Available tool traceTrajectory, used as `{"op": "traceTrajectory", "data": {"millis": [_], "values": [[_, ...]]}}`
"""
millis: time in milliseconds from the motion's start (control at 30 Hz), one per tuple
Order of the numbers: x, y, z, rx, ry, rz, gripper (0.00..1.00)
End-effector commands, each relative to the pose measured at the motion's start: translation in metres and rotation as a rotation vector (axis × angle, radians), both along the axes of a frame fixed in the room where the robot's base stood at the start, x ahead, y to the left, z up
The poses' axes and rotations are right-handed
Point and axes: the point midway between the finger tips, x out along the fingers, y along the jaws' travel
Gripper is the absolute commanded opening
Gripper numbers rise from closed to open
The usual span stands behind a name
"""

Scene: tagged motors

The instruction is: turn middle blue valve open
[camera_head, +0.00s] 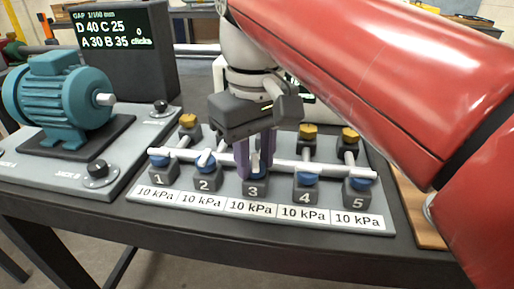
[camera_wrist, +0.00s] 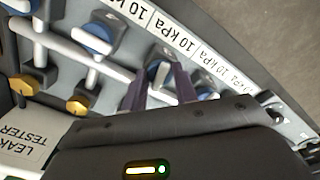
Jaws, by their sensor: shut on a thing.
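The middle blue valve (camera_wrist: 158,74) sits on the block marked 3 (camera_head: 254,188), in the middle of a row of five numbered blocks. My gripper (camera_head: 256,172) points down over it from behind, with its purple fingers on either side of the blue knob. In the wrist view the fingers (camera_wrist: 160,96) reach the knob, and the gripper is shut on it. The fingers hide much of the knob in the head view. A label reading 10 kPa (camera_head: 250,208) lies in front of block 3.
Blue valves 1 (camera_head: 160,160), 2 (camera_head: 205,164), 4 (camera_head: 306,179) and 5 (camera_head: 360,184) stand close on both sides along a white pipe (camera_head: 335,170). Yellow knobs (camera_head: 308,131) stand behind. A teal motor (camera_head: 62,100) and a display (camera_head: 120,45) are at left.

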Motion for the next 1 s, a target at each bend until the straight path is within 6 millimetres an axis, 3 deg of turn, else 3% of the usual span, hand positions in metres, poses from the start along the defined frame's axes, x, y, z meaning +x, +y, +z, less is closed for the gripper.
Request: {"op": "traceTrajectory", "data": {"millis": [400, 967, 1000], "values": [[0.0002, 0.0001, 0.001, 0.002, -0.003, -0.194, 0.06], [0.0002, 0.0001, 0.0011, 0.002, -0.003, -0.224, 0.06], [0.0002, 0.0001, 0.0011, 0.002, -0.003, -0.224, 0.31]]}}
